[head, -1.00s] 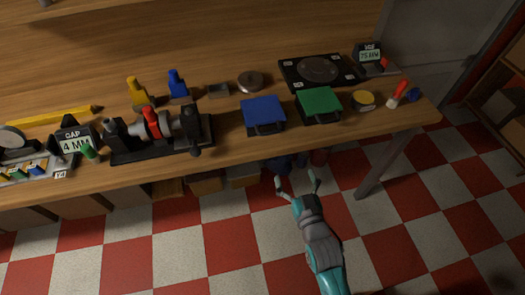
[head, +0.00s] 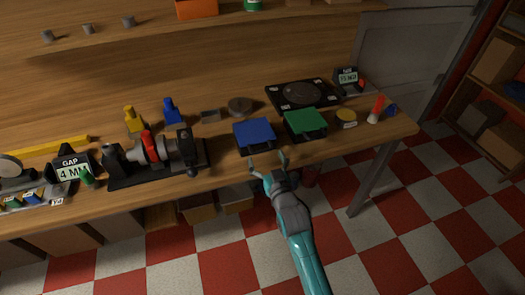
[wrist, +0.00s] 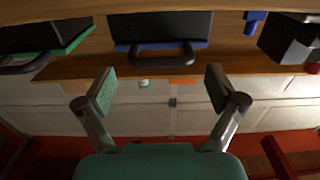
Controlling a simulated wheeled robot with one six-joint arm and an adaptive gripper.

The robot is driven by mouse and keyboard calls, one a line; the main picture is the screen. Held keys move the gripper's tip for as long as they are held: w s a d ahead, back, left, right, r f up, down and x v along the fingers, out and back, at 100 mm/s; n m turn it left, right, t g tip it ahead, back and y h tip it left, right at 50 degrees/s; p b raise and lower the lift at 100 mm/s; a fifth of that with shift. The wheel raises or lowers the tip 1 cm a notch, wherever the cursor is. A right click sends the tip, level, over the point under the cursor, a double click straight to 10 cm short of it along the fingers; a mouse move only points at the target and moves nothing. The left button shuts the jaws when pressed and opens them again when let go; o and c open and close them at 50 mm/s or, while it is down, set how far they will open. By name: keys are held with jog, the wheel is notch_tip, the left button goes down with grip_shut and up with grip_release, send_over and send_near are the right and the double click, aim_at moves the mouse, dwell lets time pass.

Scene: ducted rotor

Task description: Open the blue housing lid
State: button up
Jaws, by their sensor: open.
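The blue housing (head: 255,134) sits on the workbench near its front edge, with its blue lid flat and closed. A dark handle (wrist: 161,55) shows on its near side in the wrist view, where the housing (wrist: 160,27) is at the top centre. My gripper (head: 267,160) is open and empty, just in front of the bench edge near the blue housing. In the wrist view its two fingers (wrist: 160,85) are spread wide, with the handle beyond and between them. They appear apart from the handle.
A green-lidded housing (head: 305,123) stands close to the right of the blue one. A dark fixture with a red part (head: 150,146) stands to the left. A black plate (head: 303,94) lies behind. The bench's front edge (head: 225,181) is close to my gripper.

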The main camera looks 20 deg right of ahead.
aim_at(263, 151)
jog(key=shift+w, duration=1.85)
